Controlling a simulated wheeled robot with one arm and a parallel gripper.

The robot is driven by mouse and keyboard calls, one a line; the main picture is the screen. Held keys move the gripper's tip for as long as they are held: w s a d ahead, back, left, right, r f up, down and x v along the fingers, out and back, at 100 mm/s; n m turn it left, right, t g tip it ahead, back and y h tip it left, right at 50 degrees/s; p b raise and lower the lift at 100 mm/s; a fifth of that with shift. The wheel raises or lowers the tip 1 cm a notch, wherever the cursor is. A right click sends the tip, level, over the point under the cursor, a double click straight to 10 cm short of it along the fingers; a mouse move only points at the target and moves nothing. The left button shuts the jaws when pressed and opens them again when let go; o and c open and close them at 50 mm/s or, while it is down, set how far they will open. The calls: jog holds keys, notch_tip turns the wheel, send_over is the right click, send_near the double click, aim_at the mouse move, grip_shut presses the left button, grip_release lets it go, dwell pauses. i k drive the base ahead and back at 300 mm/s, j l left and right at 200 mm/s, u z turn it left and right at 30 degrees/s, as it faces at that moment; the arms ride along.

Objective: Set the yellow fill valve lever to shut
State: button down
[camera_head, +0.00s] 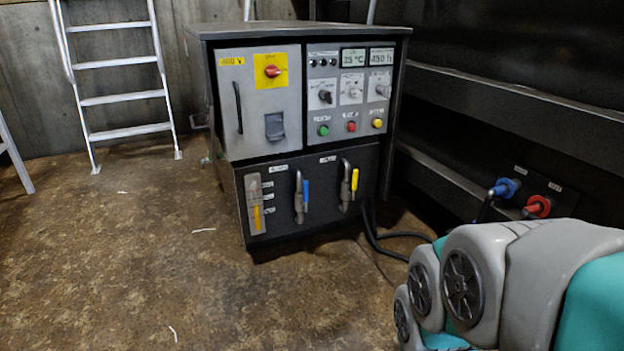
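The yellow fill valve lever (355,180) is on the lower dark panel (325,215) of the control cabinet, at the right. It hangs down beside a curved metal pipe (345,187), roughly parallel to it. A blue lever (306,194) on a similar pipe is to its left. The small labels above them are too blurred to read. My arm fills the lower right of the head view, well in front of and to the right of the levers. My gripper is not in view.
The cabinet's upper panel has a red knob (272,71), dials and coloured buttons. A level gauge (255,204) is left of the levers. A black cable (372,235) lies right of the cabinet. A ladder (125,97) stands at the left. The floor before the cabinet is mostly clear.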

aim_at(356, 173)
jog(key=i+j+z, duration=0.25)
jog(key=i+j, duration=0.15)
jog(key=i+j+z, duration=0.3)
jog(key=i+j, duration=0.15)
